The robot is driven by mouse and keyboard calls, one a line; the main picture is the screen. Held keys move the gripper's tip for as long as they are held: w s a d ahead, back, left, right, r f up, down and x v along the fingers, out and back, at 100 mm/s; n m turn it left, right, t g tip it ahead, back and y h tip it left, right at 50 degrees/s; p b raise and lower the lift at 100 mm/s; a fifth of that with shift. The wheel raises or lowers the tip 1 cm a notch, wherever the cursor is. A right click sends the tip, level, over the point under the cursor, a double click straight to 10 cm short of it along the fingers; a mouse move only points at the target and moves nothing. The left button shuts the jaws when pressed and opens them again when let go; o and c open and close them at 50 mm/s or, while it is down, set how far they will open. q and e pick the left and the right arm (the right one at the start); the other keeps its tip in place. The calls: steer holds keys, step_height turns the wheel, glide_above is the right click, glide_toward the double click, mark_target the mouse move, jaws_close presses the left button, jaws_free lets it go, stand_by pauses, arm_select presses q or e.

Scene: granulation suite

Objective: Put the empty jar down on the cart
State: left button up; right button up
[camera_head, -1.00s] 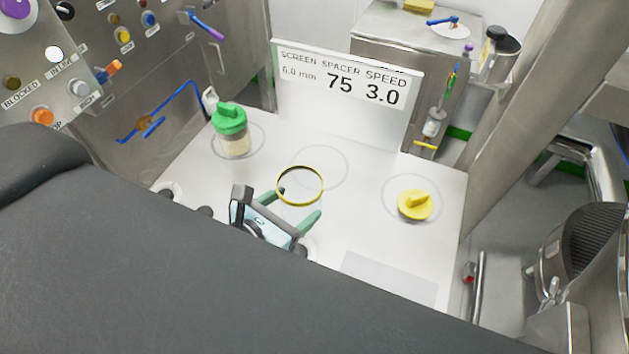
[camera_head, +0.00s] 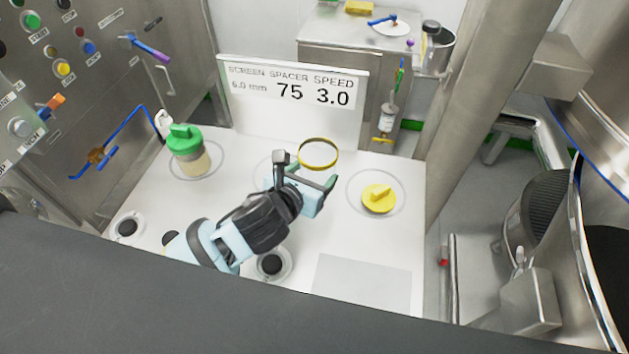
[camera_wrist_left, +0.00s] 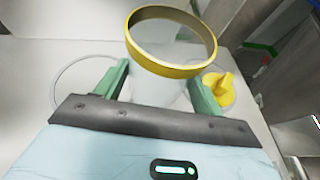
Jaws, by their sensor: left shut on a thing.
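The empty jar (camera_head: 318,167) is clear with a yellow rim and looks roughly upright. My left gripper (camera_head: 306,173) is shut on it, over the back middle of the white cart top (camera_head: 225,205). In the left wrist view, the jar (camera_wrist_left: 172,69) stands open-topped between the green fingers (camera_wrist_left: 162,88). Its clear body is hard to make out, and I cannot tell whether its base touches the cart. A marked circle (camera_head: 258,166) is partly hidden behind my gripper. My right gripper is not in view.
A green-lidded jar (camera_head: 190,155) with pale contents stands in the left circle. A yellow lid (camera_head: 378,199) lies in the right circle. A sign panel (camera_head: 290,105) stands along the cart's back edge. A grey rectangle (camera_head: 362,285) at front right is bare.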

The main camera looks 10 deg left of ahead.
arm_select(q)
steer(key=shift+w, duration=0.1)
steer(key=shift+w+d, duration=0.2)
steer(key=shift+w, duration=0.15)
step_height(320, 180, down, 4)
steer(key=shift+s+r+b, duration=0.1)
steer(key=shift+r+b, duration=0.05)
steer(key=shift+b, duration=0.2)
steer(key=shift+r, duration=0.1)
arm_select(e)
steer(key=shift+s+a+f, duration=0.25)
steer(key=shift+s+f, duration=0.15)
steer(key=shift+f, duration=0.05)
arm_select(q)
steer(key=o, duration=1.7)
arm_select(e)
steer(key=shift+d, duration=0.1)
